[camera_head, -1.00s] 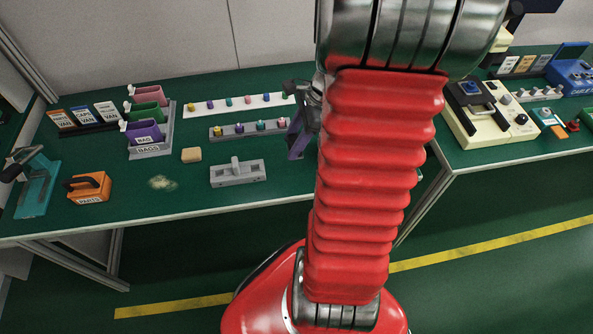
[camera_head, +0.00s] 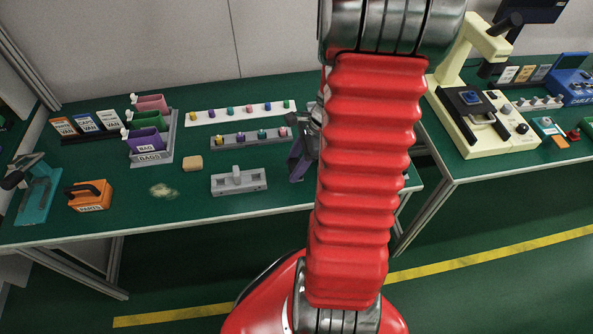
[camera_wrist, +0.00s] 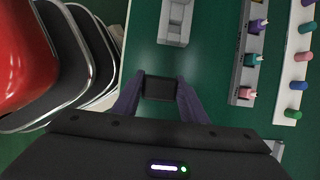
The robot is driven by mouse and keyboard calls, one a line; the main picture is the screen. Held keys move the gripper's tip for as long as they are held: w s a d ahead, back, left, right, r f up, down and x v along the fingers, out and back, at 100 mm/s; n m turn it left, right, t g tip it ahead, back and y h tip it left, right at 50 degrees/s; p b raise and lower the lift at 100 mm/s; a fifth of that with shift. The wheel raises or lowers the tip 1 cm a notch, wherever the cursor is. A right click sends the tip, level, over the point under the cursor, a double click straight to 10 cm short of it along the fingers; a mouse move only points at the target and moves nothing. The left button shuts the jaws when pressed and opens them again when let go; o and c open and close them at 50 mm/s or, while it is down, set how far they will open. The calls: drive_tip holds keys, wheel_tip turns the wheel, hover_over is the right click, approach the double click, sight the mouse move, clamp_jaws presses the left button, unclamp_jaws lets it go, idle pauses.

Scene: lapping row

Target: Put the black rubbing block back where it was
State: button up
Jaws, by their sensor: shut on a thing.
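The black rubbing block (camera_wrist: 159,88) is between the two purple fingers of my gripper (camera_wrist: 160,92) in the wrist view. My gripper is shut on it, over the green bench. In the head view my gripper (camera_head: 299,158) shows beside my red arm sleeve, right of the grey fixture; the block cannot be made out there. The grey fixture (camera_head: 239,181) with an upright tab is on the bench, and its end shows ahead of the fingers in the wrist view (camera_wrist: 175,22).
A grey strip (camera_head: 222,142) and a white strip (camera_head: 214,117) hold small coloured pegs behind the fixture. A cream machine (camera_head: 485,131) stands on the right bench.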

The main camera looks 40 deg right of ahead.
drive_tip(key=shift+f, duration=1.85)
drive_tip(key=o, duration=0.9)
drive_tip(key=shift+f, duration=0.1)
drive_tip(key=shift+o, duration=0.2)
drive_tip(key=v, duration=1.2)
drive_tip(key=shift+w, duration=0.1)
